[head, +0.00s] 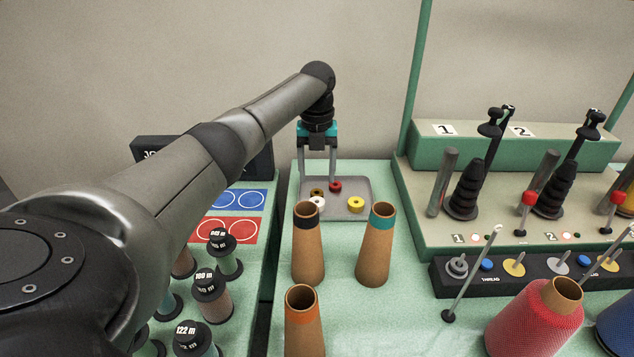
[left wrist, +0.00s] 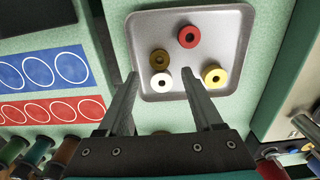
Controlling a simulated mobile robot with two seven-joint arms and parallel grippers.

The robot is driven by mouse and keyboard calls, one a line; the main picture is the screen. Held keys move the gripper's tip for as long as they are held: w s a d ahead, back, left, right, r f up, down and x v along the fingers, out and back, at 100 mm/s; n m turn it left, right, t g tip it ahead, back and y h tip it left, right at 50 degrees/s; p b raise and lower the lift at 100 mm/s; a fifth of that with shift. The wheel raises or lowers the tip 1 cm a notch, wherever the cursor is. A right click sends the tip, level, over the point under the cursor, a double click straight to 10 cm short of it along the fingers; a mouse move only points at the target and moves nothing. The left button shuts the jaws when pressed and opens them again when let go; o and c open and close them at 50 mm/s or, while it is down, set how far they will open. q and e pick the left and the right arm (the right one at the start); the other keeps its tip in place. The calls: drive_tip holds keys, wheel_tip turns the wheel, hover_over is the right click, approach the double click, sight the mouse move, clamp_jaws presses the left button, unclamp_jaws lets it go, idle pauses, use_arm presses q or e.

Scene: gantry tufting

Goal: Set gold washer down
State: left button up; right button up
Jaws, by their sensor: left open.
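The gold washer (head: 317,192), a dark brownish-gold ring, lies in a shallow grey tray (head: 371,192). In the left wrist view it lies flat in the tray's left part (left wrist: 160,59), just above a white washer (left wrist: 161,80). A red washer (left wrist: 188,37) and a yellow washer (left wrist: 214,76) lie apart from it to the right. My left gripper (head: 319,182) points down over the tray, open, with nothing held. In the left wrist view its fingers (left wrist: 158,66) are wide apart, on either side of the gold and white washers. My right gripper is not in view.
Brown thread cones (head: 307,250) stand in front of the tray. Left of it are a blue card (head: 240,199), a red card and several labelled spools (head: 212,290). A green tufting stand (head: 420,200) with levers is at the right. The tray's front middle is clear.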

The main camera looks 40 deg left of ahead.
use_arm(q)
wheel_tip(320, 180, up, 8)
drive_tip(key=p, duration=0.1)
drive_tip(key=shift+f, duration=0.2)
idle(2.4)
